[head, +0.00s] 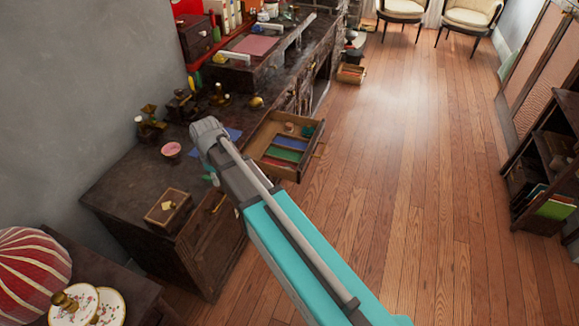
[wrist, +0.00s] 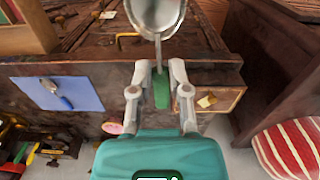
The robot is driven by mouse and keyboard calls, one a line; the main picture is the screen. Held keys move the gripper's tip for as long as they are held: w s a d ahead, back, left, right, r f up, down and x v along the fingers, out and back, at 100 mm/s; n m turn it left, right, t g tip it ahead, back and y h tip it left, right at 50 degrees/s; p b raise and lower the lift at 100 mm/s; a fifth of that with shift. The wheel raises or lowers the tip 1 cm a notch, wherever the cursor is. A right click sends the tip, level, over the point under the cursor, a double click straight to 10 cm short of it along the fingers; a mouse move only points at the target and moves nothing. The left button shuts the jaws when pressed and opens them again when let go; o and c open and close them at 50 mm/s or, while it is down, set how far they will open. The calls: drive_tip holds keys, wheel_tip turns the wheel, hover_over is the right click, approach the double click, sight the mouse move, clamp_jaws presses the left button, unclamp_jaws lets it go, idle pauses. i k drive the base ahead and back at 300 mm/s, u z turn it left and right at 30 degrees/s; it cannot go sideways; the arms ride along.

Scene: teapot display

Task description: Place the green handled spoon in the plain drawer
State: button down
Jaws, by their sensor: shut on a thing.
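My gripper (wrist: 161,78) is shut on the green handled spoon, with a finger on each side of its green handle (wrist: 160,94). The spoon's large metal bowl (wrist: 155,14) points to the top of the wrist view. In the head view my arm hides most of the gripper and spoon, over the dark counter. An open wooden drawer (head: 262,132) is right of my arm and holds red, green and blue strips; its corner shows at the upper left of the wrist view. A shut front with a yellow handle (head: 217,204) is below the counter. I cannot tell which drawer is the plain one.
A blue mat (wrist: 30,96) bears a blue handled spoon (wrist: 57,92). A small wooden box (head: 169,207), a pink bowl (head: 171,150) and dark metal items stand on the counter. A red-and-white striped object (head: 30,265) is at lower left. The wooden floor (head: 400,170) is open at right.

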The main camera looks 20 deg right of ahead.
sight(285, 157)
drive_tip(key=k, duration=0.4)
drive_tip(key=z, duration=0.65)
drive_tip(key=i, duration=1)
